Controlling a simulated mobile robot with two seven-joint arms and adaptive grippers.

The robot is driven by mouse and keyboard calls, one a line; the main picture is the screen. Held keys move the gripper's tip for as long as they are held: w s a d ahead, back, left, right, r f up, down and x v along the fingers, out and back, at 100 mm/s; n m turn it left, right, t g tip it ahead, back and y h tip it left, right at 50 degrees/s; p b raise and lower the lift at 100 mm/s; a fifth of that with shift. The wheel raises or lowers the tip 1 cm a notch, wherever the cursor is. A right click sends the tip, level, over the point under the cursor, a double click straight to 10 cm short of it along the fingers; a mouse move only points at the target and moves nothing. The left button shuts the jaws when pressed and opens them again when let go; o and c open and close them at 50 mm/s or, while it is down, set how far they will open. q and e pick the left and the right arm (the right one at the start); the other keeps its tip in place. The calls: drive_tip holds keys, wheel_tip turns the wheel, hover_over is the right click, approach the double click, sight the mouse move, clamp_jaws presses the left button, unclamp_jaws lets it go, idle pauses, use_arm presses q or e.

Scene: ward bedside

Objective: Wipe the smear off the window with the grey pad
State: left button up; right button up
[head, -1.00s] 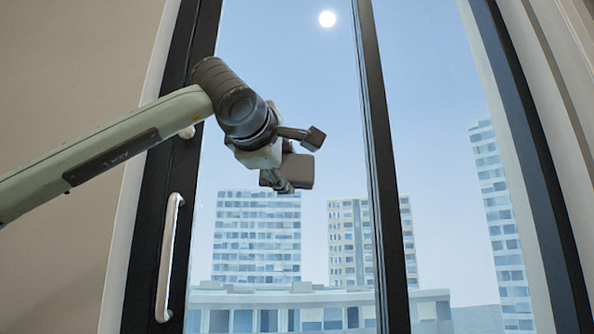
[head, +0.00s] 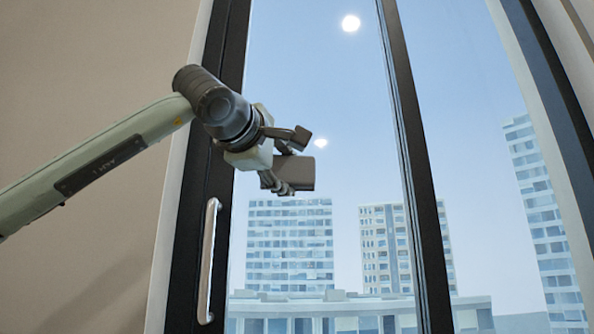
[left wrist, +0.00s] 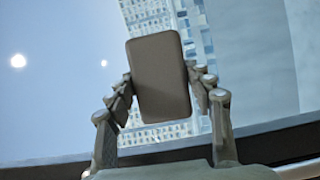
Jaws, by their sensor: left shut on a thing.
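The grey pad (head: 301,174) is a dark, flat block held in my left gripper (head: 293,163). In the left wrist view the pad (left wrist: 160,78) stands upright between the two fingers, which close on its sides. The window pane (head: 310,85) is behind the pad; I cannot tell whether they touch. A small pale spot (head: 320,142) shows on the pane just right of the upper finger, and a rounder bright spot (head: 350,23) higher up. I cannot tell whether either is the smear or a light. No other smear is clear. My right gripper is not in view.
A dark upright bar (head: 413,150) divides the window right of the gripper. A pale vertical handle (head: 208,260) is on the dark left frame, below my arm. A beige wall (head: 80,70) fills the left. Buildings (head: 290,245) show outside.

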use_arm(q)
drive_tip(key=shift+a, duration=0.4)
drive_tip(key=shift+s, duration=0.3)
drive_tip(key=s+b, duration=0.2)
drive_tip(key=s, duration=0.2)
drive_tip(key=shift+s, duration=0.65)
drive_tip(key=shift+s+b, duration=0.65)
drive_tip(key=shift+s, duration=0.85)
